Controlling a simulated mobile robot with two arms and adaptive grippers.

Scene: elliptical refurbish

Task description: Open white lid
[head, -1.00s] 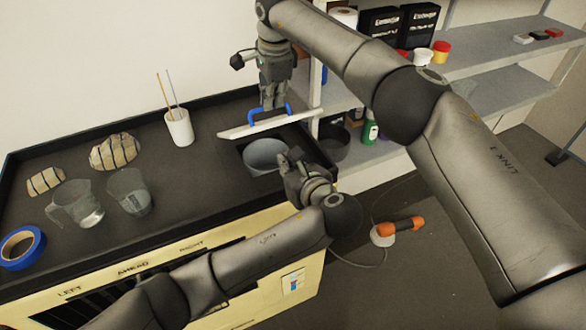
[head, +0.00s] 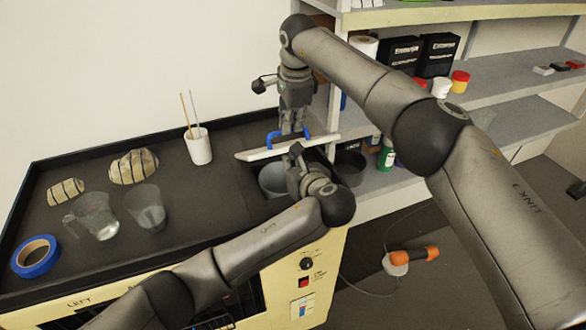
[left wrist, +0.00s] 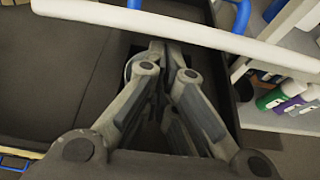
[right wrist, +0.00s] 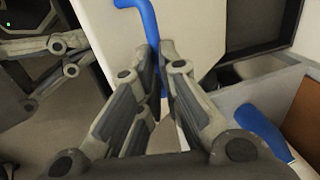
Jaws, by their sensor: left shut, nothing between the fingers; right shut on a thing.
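The white lid (head: 262,154) is raised and tilted above a dark recess at the counter's right end, with its blue handle (head: 274,140) on top. My right gripper (head: 291,128) is shut on the blue handle, which also shows between the fingers in the right wrist view (right wrist: 149,25). In the left wrist view the lid's edge (left wrist: 180,36) crosses the top. My left gripper (head: 295,152) is shut and empty, just below and in front of the lid. A round grey vessel (head: 272,180) sits in the recess under the lid, partly hidden by my left gripper.
On the counter stand a white cup with sticks (head: 198,148), two clear jugs (head: 92,216), wrapped bundles (head: 133,166) and a blue tape roll (head: 36,257). Shelves (head: 500,95) with bottles and boxes stand at the right. An orange-handled tool (head: 413,256) lies on the floor.

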